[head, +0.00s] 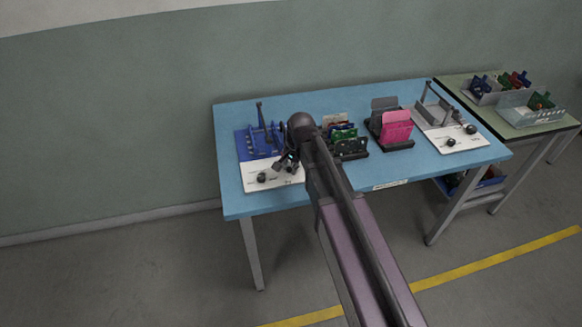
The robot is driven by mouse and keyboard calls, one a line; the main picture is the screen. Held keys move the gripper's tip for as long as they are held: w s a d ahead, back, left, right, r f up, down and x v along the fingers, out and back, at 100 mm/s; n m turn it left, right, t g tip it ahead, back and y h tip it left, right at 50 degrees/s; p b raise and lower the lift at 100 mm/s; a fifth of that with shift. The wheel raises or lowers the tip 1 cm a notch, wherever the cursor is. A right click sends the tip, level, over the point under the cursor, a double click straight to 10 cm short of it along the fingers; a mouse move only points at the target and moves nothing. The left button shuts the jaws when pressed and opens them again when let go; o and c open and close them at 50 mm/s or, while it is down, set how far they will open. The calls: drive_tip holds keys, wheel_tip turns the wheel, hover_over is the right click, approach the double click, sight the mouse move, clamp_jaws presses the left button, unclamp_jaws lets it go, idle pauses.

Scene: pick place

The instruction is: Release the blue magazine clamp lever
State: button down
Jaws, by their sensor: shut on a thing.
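The blue magazine (254,142) stands at the left end of the blue table, on a white base plate (250,184). A dark upright post (260,114) rises at its back. My gripper (287,164) is at the right side of this plate, beside the blue magazine, and is shut on what appears to be the clamp lever. The lever is mostly hidden by the gripper, so its angle cannot be told.
A grey magazine (434,113) on a similar white plate stands at the table's right. Between them are a rack of boards (350,146) and a holder with a pink card (396,127). A second table (480,108) with bins stands at right. My arm crosses the table's front edge.

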sight(300, 174)
drive_tip(key=shift+n, duration=0.3)
drive_tip(key=shift+d+n+g, duration=0.3)
drive_tip(key=shift+d+n, duration=0.25)
drive_tip(key=shift+n, duration=0.65)
drive_tip(key=n, duration=0.1)
drive_tip(key=d+n, duration=0.1)
drive_tip(key=n, duration=0.1)
drive_tip(key=shift+w+d+n+g, duration=0.15)
drive_tip(key=shift+d+n+g, duration=0.15)
drive_tip(key=shift+g, duration=0.1)
drive_tip(key=n, duration=0.2)
drive_tip(key=d+n, duration=0.1)
drive_tip(key=shift+w+d+n+g, duration=0.1)
drive_tip(key=shift+w+n+g, duration=0.2)
drive_tip(key=shift+w+d+n+g, duration=0.15)
drive_tip(key=shift+w+d+n, duration=0.15)
drive_tip(key=shift+n, duration=0.65)
drive_tip(key=shift+w+d+n+g, duration=0.15)
drive_tip(key=shift+w+d+n, duration=0.1)
drive_tip(key=shift+n, duration=0.7)
drive_tip(key=c, duration=0.5)
unclamp_jaws()
drive_tip(key=shift+s, duration=0.1)
